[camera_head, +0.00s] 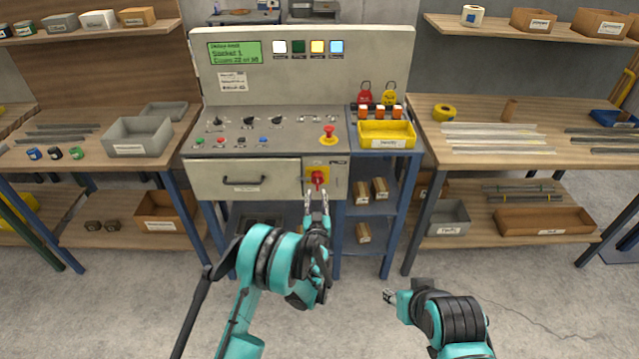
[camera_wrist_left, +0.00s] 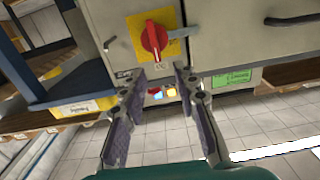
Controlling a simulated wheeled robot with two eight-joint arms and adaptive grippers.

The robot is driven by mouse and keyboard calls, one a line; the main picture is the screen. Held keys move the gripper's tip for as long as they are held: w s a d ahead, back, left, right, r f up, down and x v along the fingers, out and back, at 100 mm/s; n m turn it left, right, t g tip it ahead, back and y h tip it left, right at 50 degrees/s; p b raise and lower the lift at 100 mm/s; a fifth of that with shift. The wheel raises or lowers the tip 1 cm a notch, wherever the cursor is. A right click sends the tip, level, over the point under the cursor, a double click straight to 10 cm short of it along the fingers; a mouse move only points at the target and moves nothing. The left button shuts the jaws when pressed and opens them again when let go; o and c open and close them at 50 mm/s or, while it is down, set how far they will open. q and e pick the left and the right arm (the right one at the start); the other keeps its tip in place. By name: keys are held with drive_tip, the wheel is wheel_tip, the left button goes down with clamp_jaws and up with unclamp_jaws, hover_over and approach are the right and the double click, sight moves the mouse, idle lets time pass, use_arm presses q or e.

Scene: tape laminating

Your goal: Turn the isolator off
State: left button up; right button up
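The isolator is a red rotary handle (camera_head: 318,178) on a yellow plate (camera_head: 311,170), on the front of the grey machine (camera_head: 204,180), right of the drawer. In the left wrist view the red handle (camera_wrist_left: 153,40) stands roughly upright on the yellow plate (camera_wrist_left: 136,28). My left gripper (camera_head: 316,197) is just below the handle in the head view. In the left wrist view its two fingers (camera_wrist_left: 158,72) are spread, with nothing between them, apart from the handle. My right gripper (camera_head: 389,296) is low at the right, away from the machine; its fingers are too small to judge.
A drawer handle (camera_head: 243,181) sticks out left of the isolator. Knobs, buttons and a red emergency stop (camera_head: 328,132) are on the panel above. A yellow bin (camera_head: 386,134) and a red padlock (camera_head: 365,96) are to the right. The floor in front is clear.

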sight(317, 181)
use_arm(q)
drive_tip(key=w, duration=0.2)
drive_tip(key=w+b, duration=0.1)
drive_tip(key=w, duration=0.1)
drive_tip(key=w+b, duration=0.1)
drive_tip(key=w, duration=0.1)
drive_tip(key=shift+w+d+f, duration=0.15)
drive_tip(key=shift+w+f, duration=0.05)
drive_tip(key=shift+f, duration=0.2)
drive_tip(key=shift+w+r, duration=0.1)
drive_tip(key=shift+w, duration=0.6)
clamp_jaws()
